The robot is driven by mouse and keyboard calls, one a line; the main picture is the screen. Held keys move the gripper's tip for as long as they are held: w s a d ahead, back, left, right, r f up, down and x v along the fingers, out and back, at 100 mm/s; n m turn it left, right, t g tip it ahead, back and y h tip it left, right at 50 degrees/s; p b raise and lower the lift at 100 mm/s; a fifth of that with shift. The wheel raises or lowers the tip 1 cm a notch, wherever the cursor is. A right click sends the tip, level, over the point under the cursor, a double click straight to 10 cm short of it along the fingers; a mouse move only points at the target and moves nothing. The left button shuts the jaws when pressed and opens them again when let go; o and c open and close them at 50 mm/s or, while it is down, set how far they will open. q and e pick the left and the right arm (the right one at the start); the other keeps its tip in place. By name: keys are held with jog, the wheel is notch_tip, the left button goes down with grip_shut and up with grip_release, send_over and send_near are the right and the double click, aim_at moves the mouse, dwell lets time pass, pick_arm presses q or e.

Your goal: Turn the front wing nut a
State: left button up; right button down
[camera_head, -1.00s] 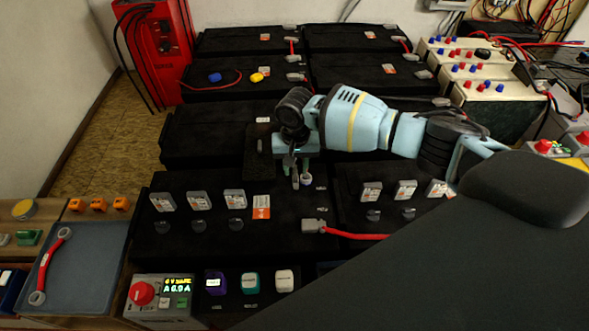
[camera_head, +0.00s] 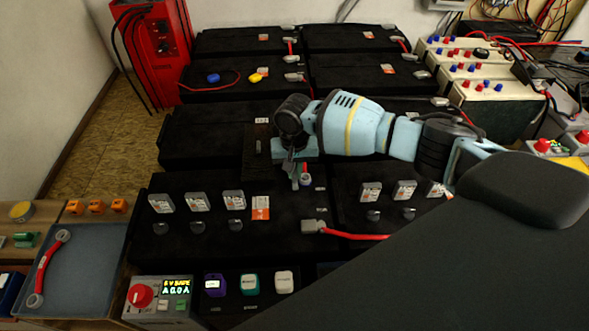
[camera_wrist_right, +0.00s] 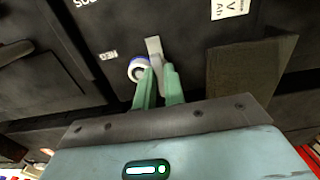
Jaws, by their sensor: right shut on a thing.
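A round white and blue-violet piece (camera_wrist_right: 138,68) sits right beside the left finger. In the head view a small red mark shows beside the fingers. My left gripper is not in view.
A grey cable lug (camera_head: 313,226) with a red cable lies in front of the gripper. Several upright grey tags stand on the front batteries. A meter box with a red knob (camera_head: 141,295) and a tray (camera_head: 88,262) with a red wrench are at the front left.

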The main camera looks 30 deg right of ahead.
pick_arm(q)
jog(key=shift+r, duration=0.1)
pick_arm(e)
jog(key=n+p, duration=0.1)
jog(key=n, duration=0.2)
jog(key=shift+r, duration=0.1)
jog(key=n+p, duration=0.1)
jog(key=n, duration=0.3)
jog(key=shift+d+n, duration=0.1)
jog(key=shift+n, duration=0.3)
jog(key=n, duration=0.4)
jog(key=shift+d, duration=0.1)
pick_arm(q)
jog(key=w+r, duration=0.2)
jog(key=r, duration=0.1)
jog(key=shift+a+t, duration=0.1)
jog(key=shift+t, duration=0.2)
pick_arm(e)
jog(key=n, duration=0.6)
jog(key=shift+w, duration=0.1)
jog(key=c, duration=1.5)
grip_release()
jog(key=shift+d, duration=0.1)
